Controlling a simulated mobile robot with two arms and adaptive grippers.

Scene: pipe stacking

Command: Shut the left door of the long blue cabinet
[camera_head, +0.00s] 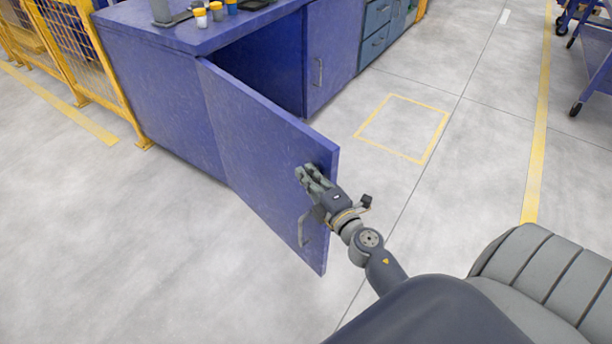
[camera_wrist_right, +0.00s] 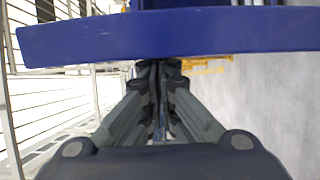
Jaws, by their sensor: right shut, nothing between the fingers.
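The long blue cabinet (camera_head: 160,92) stands at the upper left in the head view. Its left door (camera_head: 262,160) is swung wide open toward me, with a grey handle (camera_head: 302,230) on its outer face near the free edge. My right gripper (camera_head: 304,172) is shut and empty, with its fingers at the door's outer face near the free edge, above the handle. In the right wrist view the shut fingers (camera_wrist_right: 158,68) reach the blue door edge (camera_wrist_right: 170,38); whether they touch it I cannot tell. My left gripper is not in view.
The cabinet's other door (camera_head: 328,55) is shut. Small yellow- and white-topped containers (camera_head: 208,14) stand on the cabinet top. A yellow mesh fence (camera_head: 85,60) is at the left. A blue cart (camera_head: 594,75) is at the right. The grey floor around the door is clear.

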